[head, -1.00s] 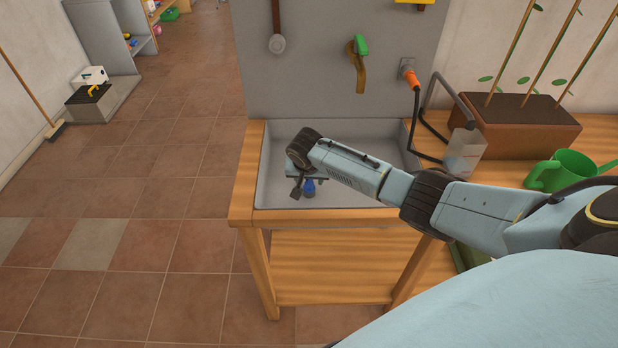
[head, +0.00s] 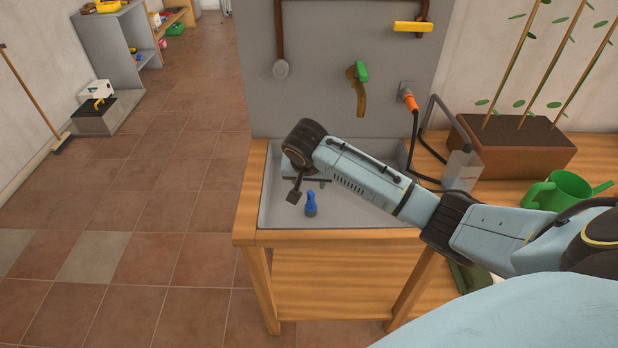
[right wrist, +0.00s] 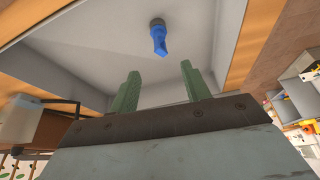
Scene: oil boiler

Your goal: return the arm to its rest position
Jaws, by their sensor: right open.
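My right arm reaches in from the right in the head view, and its gripper (head: 308,188) hangs over the grey basin (head: 345,217) set in the wooden bench. In the right wrist view the two green fingers of this gripper (right wrist: 160,92) stand apart with nothing between them. A small blue object with a dark end (head: 311,204) is in the basin, apart from the fingers. It also shows beyond the fingertips in the right wrist view (right wrist: 158,40). My left gripper is in neither view.
A grey back panel (head: 320,80) rises behind the basin, with a green-and-brown tool (head: 358,85) and a yellow handle (head: 412,27) on it. Tiled floor at left is open.

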